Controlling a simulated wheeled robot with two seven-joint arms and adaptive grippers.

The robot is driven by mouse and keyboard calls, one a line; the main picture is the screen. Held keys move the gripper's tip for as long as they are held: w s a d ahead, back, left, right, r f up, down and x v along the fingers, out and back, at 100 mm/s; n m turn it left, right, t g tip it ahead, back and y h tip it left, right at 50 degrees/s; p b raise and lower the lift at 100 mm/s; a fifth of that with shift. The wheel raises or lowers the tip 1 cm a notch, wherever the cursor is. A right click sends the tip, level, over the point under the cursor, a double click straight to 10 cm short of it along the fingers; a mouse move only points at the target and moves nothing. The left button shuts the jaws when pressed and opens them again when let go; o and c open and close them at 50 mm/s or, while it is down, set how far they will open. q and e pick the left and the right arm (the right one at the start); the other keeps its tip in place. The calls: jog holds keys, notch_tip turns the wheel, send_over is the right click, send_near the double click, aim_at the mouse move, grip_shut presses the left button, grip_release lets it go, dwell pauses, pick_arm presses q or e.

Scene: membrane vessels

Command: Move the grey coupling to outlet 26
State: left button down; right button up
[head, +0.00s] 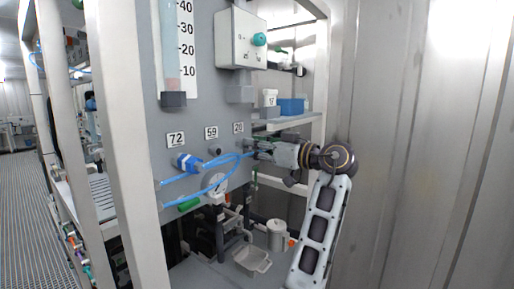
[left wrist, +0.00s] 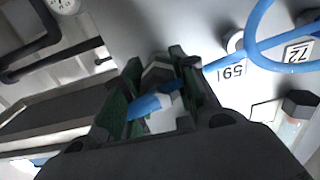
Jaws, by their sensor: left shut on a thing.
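My left gripper (head: 262,149) is at the panel (head: 185,110), just below the label 26 (head: 238,127). In the left wrist view its green-padded fingers (left wrist: 152,92) are shut on the grey coupling (left wrist: 158,70), with a blue hose (left wrist: 150,106) running between them. The coupling's far end is at the panel face, and I cannot tell whether it is seated on outlet 26, which is hidden behind the gripper. Outlet 59 (head: 215,150) is a dark, empty-looking stub under its label (head: 211,132). My right gripper is not in view.
A blue coupling (head: 188,162) sits under label 72 (head: 175,140). Blue hoses (head: 225,160) loop across the panel front. A shelf with a blue box (head: 292,105) is right of the panel.

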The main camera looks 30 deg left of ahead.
pick_arm(q)
jog(key=shift+a, duration=0.5)
dwell(0.3)
jog(key=c, duration=1.1)
grip_release()
jog(key=shift+o, duration=0.2)
jog(key=d, duration=0.7)
jog(key=shift+s+d, duration=0.25)
